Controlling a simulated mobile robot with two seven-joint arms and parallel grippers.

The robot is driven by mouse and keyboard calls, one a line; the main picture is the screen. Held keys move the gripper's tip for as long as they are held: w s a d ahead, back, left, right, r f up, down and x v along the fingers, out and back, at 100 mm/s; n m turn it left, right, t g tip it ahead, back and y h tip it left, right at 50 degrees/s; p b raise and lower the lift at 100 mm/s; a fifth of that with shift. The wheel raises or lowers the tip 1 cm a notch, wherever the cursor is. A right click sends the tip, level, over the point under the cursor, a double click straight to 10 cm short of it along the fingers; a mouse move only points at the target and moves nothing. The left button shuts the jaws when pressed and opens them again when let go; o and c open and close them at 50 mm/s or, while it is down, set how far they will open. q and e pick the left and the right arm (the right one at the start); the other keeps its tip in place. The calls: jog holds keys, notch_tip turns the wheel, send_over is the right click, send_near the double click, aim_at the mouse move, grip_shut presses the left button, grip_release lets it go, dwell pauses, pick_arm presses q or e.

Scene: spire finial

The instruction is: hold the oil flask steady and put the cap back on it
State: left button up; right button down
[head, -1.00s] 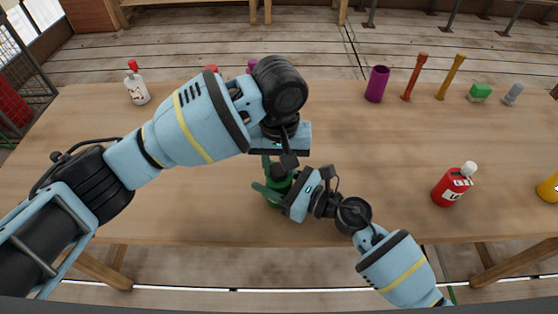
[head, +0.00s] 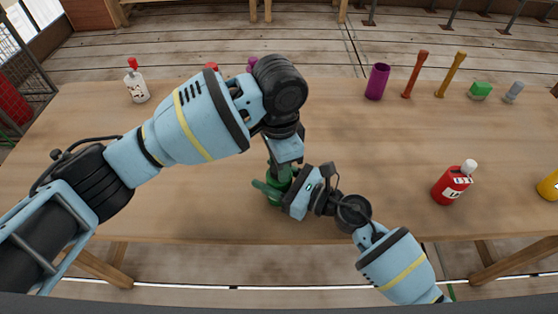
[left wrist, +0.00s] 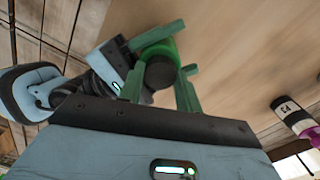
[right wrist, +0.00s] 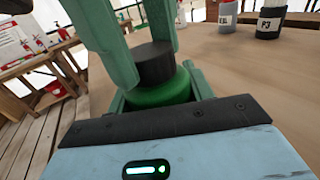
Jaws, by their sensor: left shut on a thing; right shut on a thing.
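The green oil flask (head: 277,194) stands upright near the table's front edge, mostly hidden in the head view by my grippers. In the right wrist view its green shoulder (right wrist: 160,91) sits between the fingers of my right gripper (right wrist: 158,95), which is shut on it from the side. The black cap (right wrist: 154,63) is on top of the flask, touching it as far as I can see; whether it is fully tight I cannot tell. My left gripper (left wrist: 158,88) comes from above and is shut on the cap, which also shows in the left wrist view (left wrist: 160,72).
A red bottle with a white top (head: 452,186) and a yellow item (head: 549,186) stand to the right. A purple cup (head: 377,82), a green block (head: 480,90) and a white bottle with a red top (head: 137,86) are at the back. The wooden table (head: 360,140) between is clear.

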pick_arm(q)
jog(key=m, duration=0.7)
jog(key=shift+m, duration=0.4)
jog(key=m, duration=2.1)
jog(key=shift+m, duration=0.4)
pick_arm(e)
jog(key=shift+f, duration=0.1)
pick_arm(q)
jog(key=o, duration=1)
